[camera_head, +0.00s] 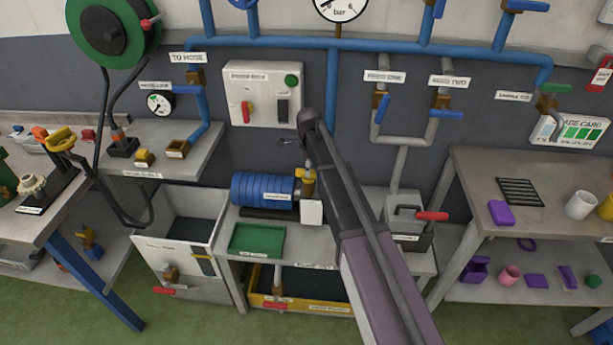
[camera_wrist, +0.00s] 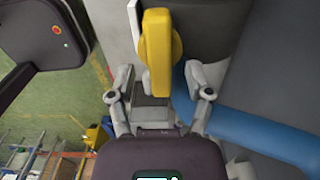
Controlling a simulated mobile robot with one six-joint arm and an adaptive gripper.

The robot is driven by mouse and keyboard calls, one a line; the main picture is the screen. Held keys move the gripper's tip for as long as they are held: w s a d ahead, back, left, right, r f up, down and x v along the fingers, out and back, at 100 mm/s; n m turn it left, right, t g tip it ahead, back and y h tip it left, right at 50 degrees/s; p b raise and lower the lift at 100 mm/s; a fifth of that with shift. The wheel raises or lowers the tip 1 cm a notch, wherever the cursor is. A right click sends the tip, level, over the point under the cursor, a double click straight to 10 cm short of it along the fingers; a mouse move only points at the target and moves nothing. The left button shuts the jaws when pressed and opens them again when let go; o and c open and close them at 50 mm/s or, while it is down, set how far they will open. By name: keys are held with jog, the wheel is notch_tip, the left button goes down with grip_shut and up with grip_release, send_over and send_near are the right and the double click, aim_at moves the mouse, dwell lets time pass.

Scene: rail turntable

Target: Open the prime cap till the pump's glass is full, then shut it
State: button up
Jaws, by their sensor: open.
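The pump (camera_head: 262,190) is a blue ribbed body on the bench in the head view. At its right end are a brass-coloured fitting with a yellow top (camera_head: 308,184) and a white block (camera_head: 312,212). In the wrist view a yellow handle (camera_wrist: 157,45), apparently the prime cap, stands upright ahead of my gripper (camera_wrist: 158,76). The fingers are open, one on each side of its lower end; I cannot tell whether they touch it. My gripper does not show clearly in the head view. The glass and its level cannot be made out.
A switch box (camera_head: 263,94) hangs on the wall above the pump. A green tray (camera_head: 257,238) lies in front of the pump, and a red-handled valve (camera_head: 430,215) stands to the right. Blue pipes (camera_head: 440,52) run along the wall. My arm crosses the bench's right part.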

jog(key=shift+f+b, duration=0.65)
jog(key=shift+f, duration=0.25)
